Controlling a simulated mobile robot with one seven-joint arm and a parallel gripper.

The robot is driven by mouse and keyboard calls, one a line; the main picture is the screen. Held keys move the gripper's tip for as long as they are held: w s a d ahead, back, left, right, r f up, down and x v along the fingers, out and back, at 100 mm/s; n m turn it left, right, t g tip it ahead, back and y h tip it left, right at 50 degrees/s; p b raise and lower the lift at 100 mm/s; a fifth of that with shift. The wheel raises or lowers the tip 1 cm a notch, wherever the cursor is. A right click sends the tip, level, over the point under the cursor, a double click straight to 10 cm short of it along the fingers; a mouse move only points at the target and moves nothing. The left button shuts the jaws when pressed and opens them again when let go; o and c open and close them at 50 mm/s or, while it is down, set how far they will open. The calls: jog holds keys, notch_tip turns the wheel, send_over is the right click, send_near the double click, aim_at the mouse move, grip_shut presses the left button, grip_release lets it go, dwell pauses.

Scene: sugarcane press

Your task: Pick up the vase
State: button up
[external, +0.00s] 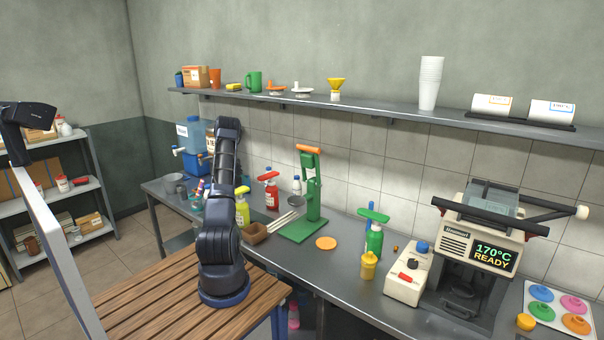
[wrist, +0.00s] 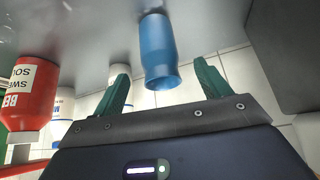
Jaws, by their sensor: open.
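The blue vase (wrist: 160,52) is in the wrist view at top centre, where the picture looks upside down. Its base is on the grey counter and its flared mouth points down the picture. My gripper (wrist: 162,70) is open, with one teal finger on either side of the vase's mouth in the picture. Gaps show on both sides, and no contact is visible. I cannot tell how far the vase reaches between the fingers. In the external view I cannot make out the vase or the fingertips; my arm covers part of the counter there.
A red bottle (wrist: 33,92) stands left of the vase in the wrist view, with white containers (wrist: 88,104) between. In the external view, the red bottle (external: 271,192), yellow-green bottle (external: 242,210) and green press (external: 311,195) stand near my arm. The wall shelf (external: 370,108) runs above.

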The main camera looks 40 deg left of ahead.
aim_at(247, 183)
jog(key=shift+x, duration=3.5)
jog(key=shift+c, duration=0.3)
jog(key=c, duration=1.3)
jog(key=shift+r, duration=0.2)
jog(key=shift+r, duration=9.8)
